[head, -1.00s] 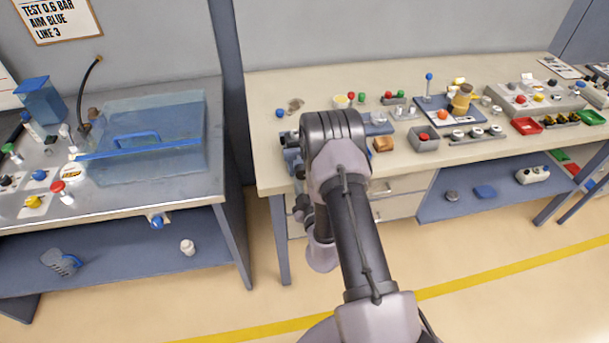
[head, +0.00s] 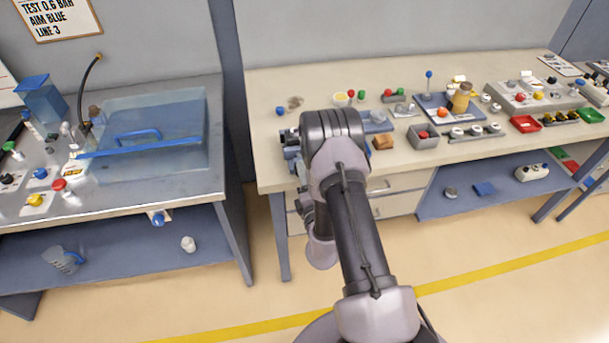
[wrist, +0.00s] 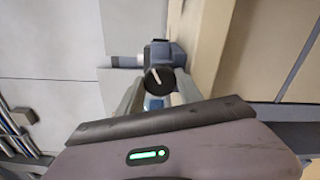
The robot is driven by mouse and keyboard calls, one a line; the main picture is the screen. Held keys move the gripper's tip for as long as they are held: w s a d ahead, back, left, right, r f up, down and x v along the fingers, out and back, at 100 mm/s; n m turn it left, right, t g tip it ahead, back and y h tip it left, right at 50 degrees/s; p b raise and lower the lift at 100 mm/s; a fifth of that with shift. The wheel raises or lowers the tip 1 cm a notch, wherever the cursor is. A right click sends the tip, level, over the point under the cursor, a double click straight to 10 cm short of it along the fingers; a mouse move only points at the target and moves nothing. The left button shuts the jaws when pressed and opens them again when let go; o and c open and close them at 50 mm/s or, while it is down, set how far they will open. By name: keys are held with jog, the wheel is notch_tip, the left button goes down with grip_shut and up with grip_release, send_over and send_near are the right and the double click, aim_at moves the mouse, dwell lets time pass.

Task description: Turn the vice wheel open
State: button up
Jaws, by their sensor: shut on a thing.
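The vice (wrist: 163,50) is a blue-grey block at the edge of the beige bench, seen in the wrist view. Its black round wheel (wrist: 160,80) carries a white mark line and faces my camera. My gripper (wrist: 157,88) is shut on the wheel, with one finger at its left and one at its right. In the head view only a blue part of the vice (head: 291,152) shows at the bench's left front edge. My arm hides the rest of it, and the wheel and fingertips.
A metal table (head: 160,205) with a clear blue tank (head: 190,150) stands left, across a gap.

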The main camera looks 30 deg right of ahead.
jog(key=shift+r+n+b, duration=0.15)
jog(key=shift+n+b, duration=0.3)
jog(key=shift+n, duration=3.65)
jog(key=o, duration=1.4)
